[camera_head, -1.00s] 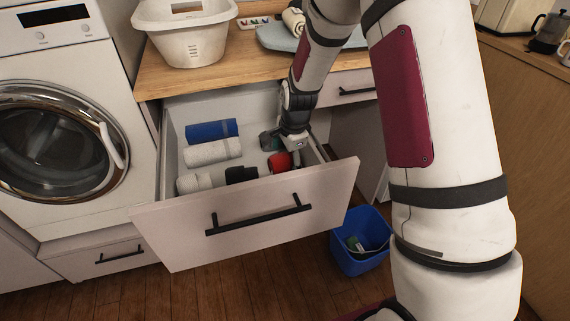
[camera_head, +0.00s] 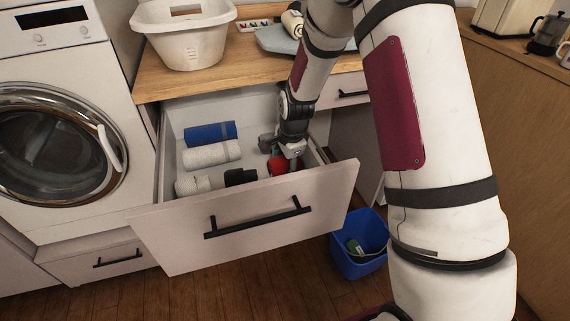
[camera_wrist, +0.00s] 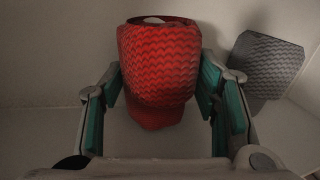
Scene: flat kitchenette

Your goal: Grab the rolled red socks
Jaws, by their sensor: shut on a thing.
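The rolled red socks (camera_head: 279,164) lie in the open drawer at its right front, partly hidden by my gripper and the drawer front. In the wrist view the red socks (camera_wrist: 160,70) show a zigzag pattern and sit between the two green-padded fingers. My gripper (camera_head: 284,158) reaches down into the drawer. In the wrist view my gripper (camera_wrist: 160,100) is shut on the red socks, one finger on each side.
The drawer (camera_head: 250,222) also holds a blue roll (camera_head: 210,132), a white roll (camera_head: 211,154), a black roll (camera_head: 240,177) and another pale roll (camera_head: 195,186). A grey patterned item (camera_wrist: 262,65) is close right of the socks. A blue bin (camera_head: 360,245) stands on the floor.

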